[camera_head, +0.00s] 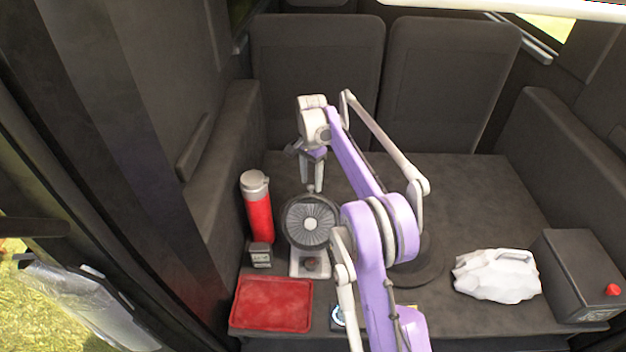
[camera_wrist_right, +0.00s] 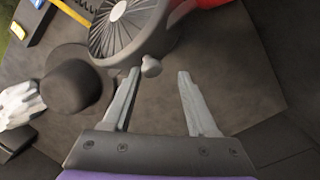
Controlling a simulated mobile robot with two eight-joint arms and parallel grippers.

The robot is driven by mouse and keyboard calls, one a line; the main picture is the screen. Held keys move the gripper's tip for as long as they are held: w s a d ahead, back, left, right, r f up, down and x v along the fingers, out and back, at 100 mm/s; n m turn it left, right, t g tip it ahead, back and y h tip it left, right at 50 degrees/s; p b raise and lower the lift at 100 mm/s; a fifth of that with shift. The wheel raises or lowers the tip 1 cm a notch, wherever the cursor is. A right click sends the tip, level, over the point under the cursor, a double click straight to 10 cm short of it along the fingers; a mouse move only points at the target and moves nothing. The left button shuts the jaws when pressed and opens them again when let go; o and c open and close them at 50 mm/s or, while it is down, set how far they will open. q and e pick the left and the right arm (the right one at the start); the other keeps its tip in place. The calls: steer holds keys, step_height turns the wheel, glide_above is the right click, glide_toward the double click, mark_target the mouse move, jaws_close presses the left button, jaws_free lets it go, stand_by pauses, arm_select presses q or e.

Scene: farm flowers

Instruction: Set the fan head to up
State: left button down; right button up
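The fan has a round grey caged head (camera_head: 311,222) above a white base (camera_head: 309,266) on the dark seat, left of centre. Its face points toward the head camera and somewhat upward. My right gripper (camera_head: 312,189) hangs just behind the fan head, fingers downward. In the right wrist view the fan head (camera_wrist_right: 122,27) is at the top, with a small grey knob (camera_wrist_right: 151,66) at its back. The right gripper (camera_wrist_right: 158,73) is open there, the knob between its fingertips and nearer the left one. Contact cannot be told. My left gripper is not in view.
A red bottle (camera_head: 259,212) stands left of the fan, with a small grey box (camera_head: 261,255) before it. A red tray (camera_head: 272,303) lies in front. The seat behind is clear.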

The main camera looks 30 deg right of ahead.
steer(key=shift+o, duration=0.5)
steer(key=shift+w+f, duration=0.1)
steer(key=shift+w, duration=0.15)
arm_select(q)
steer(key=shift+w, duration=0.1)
arm_select(e)
steer(key=shift+s, duration=0.1)
steer(key=shift+s, duration=0.1)
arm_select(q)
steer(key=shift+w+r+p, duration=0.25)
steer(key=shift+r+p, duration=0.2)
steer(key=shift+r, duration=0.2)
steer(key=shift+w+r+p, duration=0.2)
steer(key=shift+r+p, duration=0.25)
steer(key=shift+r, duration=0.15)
arm_select(e)
step_height(320, 180, up, 11)
steer(key=w, duration=0.1)
steer(key=shift+d, duration=0.3)
